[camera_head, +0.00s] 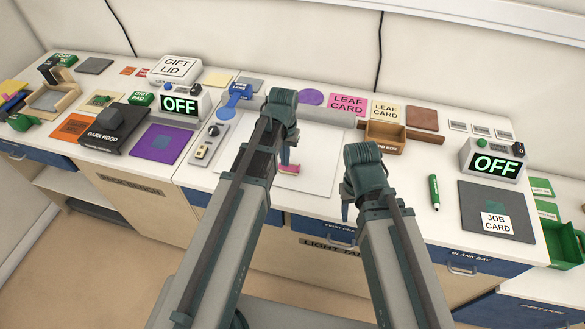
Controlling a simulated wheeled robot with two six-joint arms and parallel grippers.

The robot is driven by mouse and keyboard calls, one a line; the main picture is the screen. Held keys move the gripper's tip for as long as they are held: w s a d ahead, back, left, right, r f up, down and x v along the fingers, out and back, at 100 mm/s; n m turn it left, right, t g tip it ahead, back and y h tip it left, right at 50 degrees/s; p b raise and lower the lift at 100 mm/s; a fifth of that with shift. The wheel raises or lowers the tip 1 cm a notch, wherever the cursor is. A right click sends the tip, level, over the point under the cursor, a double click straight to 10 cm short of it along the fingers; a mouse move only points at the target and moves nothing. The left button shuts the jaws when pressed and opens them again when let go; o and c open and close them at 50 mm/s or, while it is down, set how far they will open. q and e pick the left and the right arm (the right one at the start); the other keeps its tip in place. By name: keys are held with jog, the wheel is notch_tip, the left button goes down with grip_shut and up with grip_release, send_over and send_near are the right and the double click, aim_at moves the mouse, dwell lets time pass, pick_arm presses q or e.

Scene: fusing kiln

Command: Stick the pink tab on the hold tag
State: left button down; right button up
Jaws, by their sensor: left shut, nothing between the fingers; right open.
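A small pink piece (289,169), which looks like the pink tab, lies on the white sheet (318,160) at the middle of the bench. My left gripper (285,156) is shut and empty just above the pink piece; I cannot tell whether it touches it. My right gripper (346,208) is open and empty, pointing down near the bench's front edge, to the right of the sheet. I cannot make out a label reading hold tag; my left arm covers part of the bench.
A wooden box (385,138) stands behind the sheet, near a pink leaf card (348,104). OFF boxes stand left (180,105) and right (494,163). A green pen (434,192) and a job card (497,224) lie at right. Bench around the pen is clear.

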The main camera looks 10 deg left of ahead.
aim_at(286, 168)
pick_arm(q)
jog(key=shift+f+b, duration=0.65)
jog(key=shift+f, duration=0.05)
jog(key=shift+r, duration=0.1)
dwell(0.6)
notch_tip(286, 168, up, 7)
jog(key=p, duration=0.7)
jog(key=shift+s+d, duration=0.2)
jog(key=s+d+m+y, duration=0.1)
jog(key=s+d+m, duration=0.2)
jog(key=s+d, duration=0.7)
jog(key=s, duration=0.4)
